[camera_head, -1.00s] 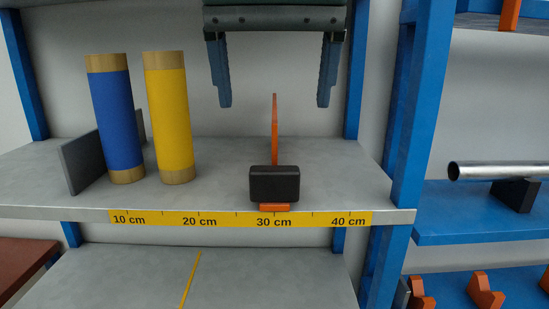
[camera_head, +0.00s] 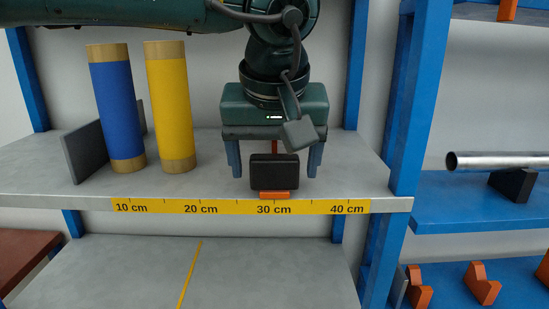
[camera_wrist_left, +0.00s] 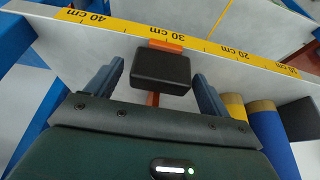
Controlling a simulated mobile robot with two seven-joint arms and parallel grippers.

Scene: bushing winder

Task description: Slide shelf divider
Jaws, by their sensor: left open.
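The shelf divider is a thin orange plate with a black block handle (camera_head: 274,171) at its front, standing at about the 30 cm mark of the yellow scale (camera_head: 240,207). Its orange foot (camera_head: 274,194) sits at the shelf's front edge. My left gripper (camera_head: 273,172) is open, with one finger on each side of the black handle and gaps showing. In the left wrist view the handle (camera_wrist_left: 161,70) lies between the two open fingers. Most of the orange plate is hidden behind the handle and gripper. My right gripper is not in view.
A blue roll (camera_head: 116,110) and a yellow roll (camera_head: 170,108) stand upright to the left, beside a grey plate (camera_head: 84,150). The shelf (camera_head: 222,180) is bare between the yellow roll and the divider. A blue post (camera_head: 408,110) bounds the right side.

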